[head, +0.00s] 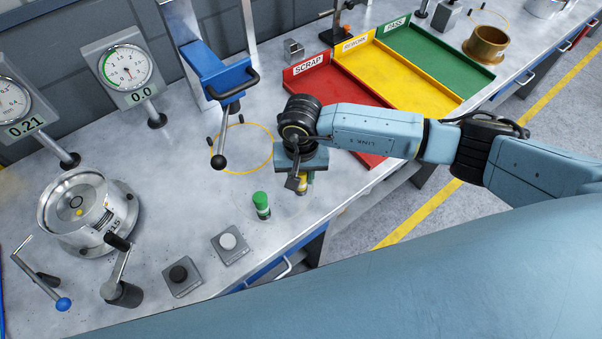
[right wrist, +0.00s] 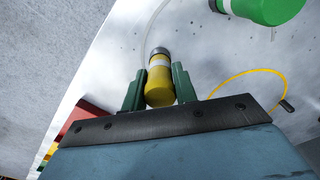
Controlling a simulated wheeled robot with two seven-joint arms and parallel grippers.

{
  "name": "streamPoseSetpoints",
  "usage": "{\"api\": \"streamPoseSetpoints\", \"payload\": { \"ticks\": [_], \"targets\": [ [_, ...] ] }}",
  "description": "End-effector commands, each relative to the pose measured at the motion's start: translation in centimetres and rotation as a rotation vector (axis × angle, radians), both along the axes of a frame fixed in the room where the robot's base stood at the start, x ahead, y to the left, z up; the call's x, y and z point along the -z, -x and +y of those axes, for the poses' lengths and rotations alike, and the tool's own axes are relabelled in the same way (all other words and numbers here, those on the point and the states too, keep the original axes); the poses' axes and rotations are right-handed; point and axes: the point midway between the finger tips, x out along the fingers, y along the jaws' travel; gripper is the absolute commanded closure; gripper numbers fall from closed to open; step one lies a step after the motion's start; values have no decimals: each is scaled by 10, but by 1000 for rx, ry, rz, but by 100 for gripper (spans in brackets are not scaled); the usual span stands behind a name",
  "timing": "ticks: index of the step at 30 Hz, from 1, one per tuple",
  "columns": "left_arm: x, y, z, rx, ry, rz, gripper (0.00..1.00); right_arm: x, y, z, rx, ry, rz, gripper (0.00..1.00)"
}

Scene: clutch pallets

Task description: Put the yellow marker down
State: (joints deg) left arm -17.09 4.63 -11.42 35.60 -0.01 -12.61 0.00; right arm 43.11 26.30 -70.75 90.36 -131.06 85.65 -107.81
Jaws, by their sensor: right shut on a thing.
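The yellow marker (right wrist: 159,82) is a short cylinder with a pale band and a dark end. In the right wrist view it sits between the green fingers of my right gripper (right wrist: 159,90), which is shut on it. In the head view the right gripper (head: 300,185) is over the bench near its front edge, and only a small piece of the yellow marker (head: 302,186) shows beneath it. I cannot tell whether the marker touches the bench. A green marker (head: 261,204) stands upright just left of the gripper; it also shows in the right wrist view (right wrist: 265,8). My left gripper is not in view.
Red SCRAP (head: 300,86), yellow REWORK (head: 440,101) and green PASS (head: 478,80) trays lie behind and right of the gripper. A blue press (head: 212,75) stands behind a yellow circle. Two button boxes (head: 230,244) (head: 182,276) and a round fixture (head: 78,205) are at left.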

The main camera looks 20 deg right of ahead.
Motion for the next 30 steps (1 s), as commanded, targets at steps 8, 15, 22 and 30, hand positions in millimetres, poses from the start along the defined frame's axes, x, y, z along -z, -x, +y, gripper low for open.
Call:
{"api": "streamPoseSetpoints", "payload": {
  "ticks": [8,15,22,30],
  "targets": [
    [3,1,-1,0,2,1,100,2,0,0,0,1,0,51],
    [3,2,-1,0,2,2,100,2,0,0,0,0,0,50],
    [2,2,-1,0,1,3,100,-11,-2,0,-1,-2,-5,50],
    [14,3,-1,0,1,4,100,-69,-2,0,-2,-1,-7,50]
  ]
}}
